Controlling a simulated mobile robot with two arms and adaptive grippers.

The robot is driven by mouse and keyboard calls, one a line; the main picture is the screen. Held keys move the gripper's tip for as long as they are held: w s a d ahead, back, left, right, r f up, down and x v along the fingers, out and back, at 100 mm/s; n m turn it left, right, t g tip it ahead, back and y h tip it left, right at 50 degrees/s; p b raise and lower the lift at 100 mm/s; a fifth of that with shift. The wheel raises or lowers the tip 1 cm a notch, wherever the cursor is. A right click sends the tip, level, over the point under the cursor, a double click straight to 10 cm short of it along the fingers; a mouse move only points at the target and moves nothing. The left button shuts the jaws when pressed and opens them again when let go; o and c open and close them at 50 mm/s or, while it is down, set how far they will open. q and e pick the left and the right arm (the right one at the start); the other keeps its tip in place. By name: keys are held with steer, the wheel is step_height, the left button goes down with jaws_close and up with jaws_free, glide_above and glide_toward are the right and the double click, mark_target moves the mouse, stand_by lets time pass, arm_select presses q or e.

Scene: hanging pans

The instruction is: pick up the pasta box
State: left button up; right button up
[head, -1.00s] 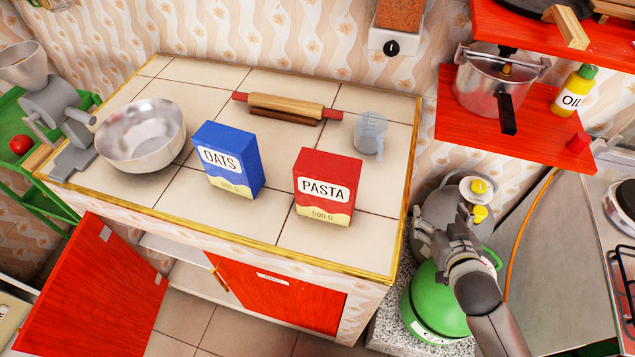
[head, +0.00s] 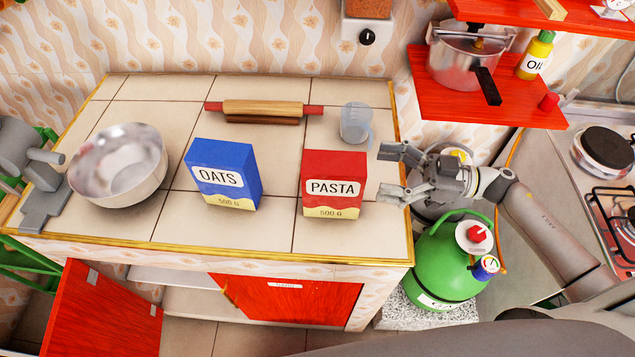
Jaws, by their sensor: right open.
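The red pasta box (head: 334,184) with a white label stands upright on the tiled counter (head: 270,232), right of the middle in the head view. My right gripper (head: 384,173) is just to the right of the box, its fingers spread apart and pointing left toward it. The gripper is empty, and a small gap seems to lie between the fingertips and the box. My left gripper is not in view.
The blue oats box (head: 222,175) stands left of the pasta box. A measuring cup (head: 355,122) and a rolling pin (head: 264,110) are behind. A metal bowl (head: 118,165) is at left. A green gas cylinder (head: 443,262) stands below my right arm. A red shelf (head: 440,107) hangs above right.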

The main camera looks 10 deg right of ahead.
mark_target(334, 172)
steer(key=shift+n+g, duration=0.3)
steer(key=shift+g, duration=0.3)
steer(key=x, duration=0.1)
steer(key=p+x, duration=0.1)
steer(key=x, duration=0.1)
steer(key=p+x, duration=0.1)
steer(key=x, duration=0.1)
steer(key=shift+s+a, duration=0.3)
steer(key=shift+s, duration=0.05)
steer(key=p+x, duration=0.2)
steer(key=x, duration=0.2)
steer(key=shift+w+a, duration=0.15)
steer(key=shift+a, duration=0.15)
steer(key=shift+w+a+f, duration=0.1)
steer(key=shift+a, duration=0.2)
steer(key=shift+d, duration=0.1)
steer(key=c, duration=1.2)
